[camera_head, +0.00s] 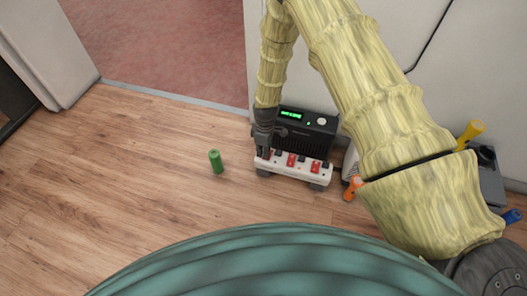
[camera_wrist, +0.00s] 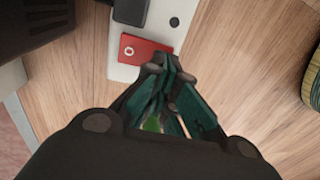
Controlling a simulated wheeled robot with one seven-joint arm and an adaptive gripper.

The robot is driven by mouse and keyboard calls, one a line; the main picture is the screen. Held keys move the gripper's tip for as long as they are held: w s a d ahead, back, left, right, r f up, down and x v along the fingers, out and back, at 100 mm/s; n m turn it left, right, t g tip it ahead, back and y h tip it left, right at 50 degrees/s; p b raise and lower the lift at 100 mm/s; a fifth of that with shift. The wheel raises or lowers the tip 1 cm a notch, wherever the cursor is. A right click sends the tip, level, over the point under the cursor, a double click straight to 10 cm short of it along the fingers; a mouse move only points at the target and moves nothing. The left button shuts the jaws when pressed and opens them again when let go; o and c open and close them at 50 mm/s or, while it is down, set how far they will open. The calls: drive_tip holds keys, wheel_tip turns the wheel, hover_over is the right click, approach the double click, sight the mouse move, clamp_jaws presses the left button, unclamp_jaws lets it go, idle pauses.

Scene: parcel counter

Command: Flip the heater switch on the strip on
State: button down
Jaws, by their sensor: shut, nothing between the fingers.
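A white power strip (camera_head: 302,174) with red rocker switches lies in front of a black box. One red switch (camera_head: 291,160) shows mid-strip and another red switch (camera_head: 315,166) shows to its right. My gripper (camera_head: 264,154) points down at the strip's left end and partly hides it. In the wrist view, my gripper (camera_wrist: 166,62) is shut and empty, its tips at the lower right edge of a red switch (camera_wrist: 143,50) marked with a white ring. I cannot tell whether the tips touch it. No label naming the heater is readable, and the switch's tilt is unclear.
The black box (camera_head: 310,138) with a green display stands close behind the strip. A green cylinder (camera_head: 216,161) stands on the floor to the left. An orange object (camera_head: 353,188) lies to the right, with a yellow one (camera_head: 470,134) farther right. Wooden floor (camera_head: 120,190) at left is clear.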

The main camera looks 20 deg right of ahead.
drive_tip(key=shift+s+p, duration=0.1)
drive_tip(key=shift+p, duration=0.35)
drive_tip(key=shift+f+b, duration=0.2)
drive_tip(key=shift+b, duration=0.1)
drive_tip(key=shift+r, duration=0.15)
drive_tip(key=shift+w+d+r, duration=0.25)
drive_tip(key=shift+w+d, duration=0.15)
drive_tip(key=shift+w, duration=0.25)
drive_tip(key=shift+r+p, duration=0.1)
drive_tip(key=shift+p, duration=0.25)
wheel_tip(320, 180, up, 14)
drive_tip(key=s+a+p, duration=0.1)
drive_tip(key=p, duration=0.6)
drive_tip(key=shift+s+f, duration=0.2)
drive_tip(key=shift+s, duration=0.05)
